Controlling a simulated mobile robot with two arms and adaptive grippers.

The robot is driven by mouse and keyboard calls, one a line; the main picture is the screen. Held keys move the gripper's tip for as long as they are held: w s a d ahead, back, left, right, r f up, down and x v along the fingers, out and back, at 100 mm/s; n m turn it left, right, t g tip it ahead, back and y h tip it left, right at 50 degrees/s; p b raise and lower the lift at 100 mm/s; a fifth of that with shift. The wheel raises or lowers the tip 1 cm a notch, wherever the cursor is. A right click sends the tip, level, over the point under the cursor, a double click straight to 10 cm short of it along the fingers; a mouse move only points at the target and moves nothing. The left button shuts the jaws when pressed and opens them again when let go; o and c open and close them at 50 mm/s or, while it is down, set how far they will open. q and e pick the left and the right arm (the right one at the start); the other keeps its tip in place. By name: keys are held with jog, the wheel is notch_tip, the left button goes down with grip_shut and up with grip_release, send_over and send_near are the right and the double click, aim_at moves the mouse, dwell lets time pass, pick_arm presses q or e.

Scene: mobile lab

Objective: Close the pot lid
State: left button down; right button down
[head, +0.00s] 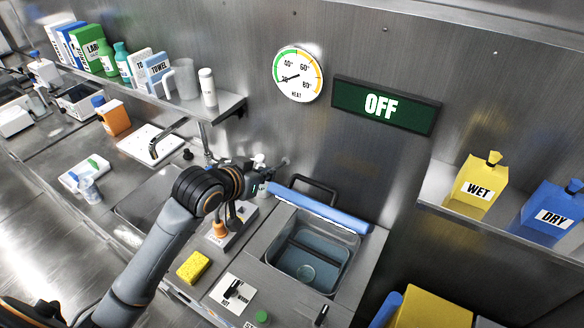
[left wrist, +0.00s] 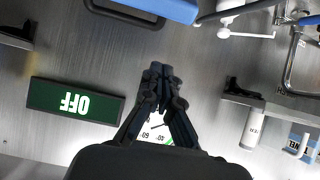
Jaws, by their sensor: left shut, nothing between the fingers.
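The pot (head: 307,262) is a square metal basin with clear liquid, set into the counter in the head view. Its lid (head: 320,209) shows as a blue bar along the back edge with a dark loop handle (head: 325,192) behind it, and the basin is uncovered. In the left wrist view the blue lid bar (left wrist: 165,8) and part of the handle (left wrist: 122,14) show at the top edge. My left gripper (head: 280,163) is left of and behind the lid, apart from it. Its fingers (left wrist: 158,75) are together and empty. My right gripper is not in view.
A green OFF sign (head: 386,105) and heat gauge (head: 298,74) are on the wall. A shelf with yellow WET (head: 478,186) and blue DRY (head: 553,218) containers is at right.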

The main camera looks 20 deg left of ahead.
aim_at(280, 186)
pick_arm(q)
jog(key=p+x, duration=0.1)
jog(key=x, duration=0.2)
jog(key=p+x, duration=0.1)
jog(key=x, duration=0.2)
jog(key=p+x, duration=0.1)
jog(key=x, duration=0.2)
jog(key=shift+w+r, duration=0.1)
jog(key=shift+w, duration=0.3)
jog(key=s+f+p, duration=0.2)
jog(key=shift+s+a+f, duration=0.2)
jog(key=shift+s+f, duration=0.1)
jog(key=shift+s, duration=0.2)
jog(key=shift+w+f, duration=0.25)
jog(key=shift+f, duration=0.1)
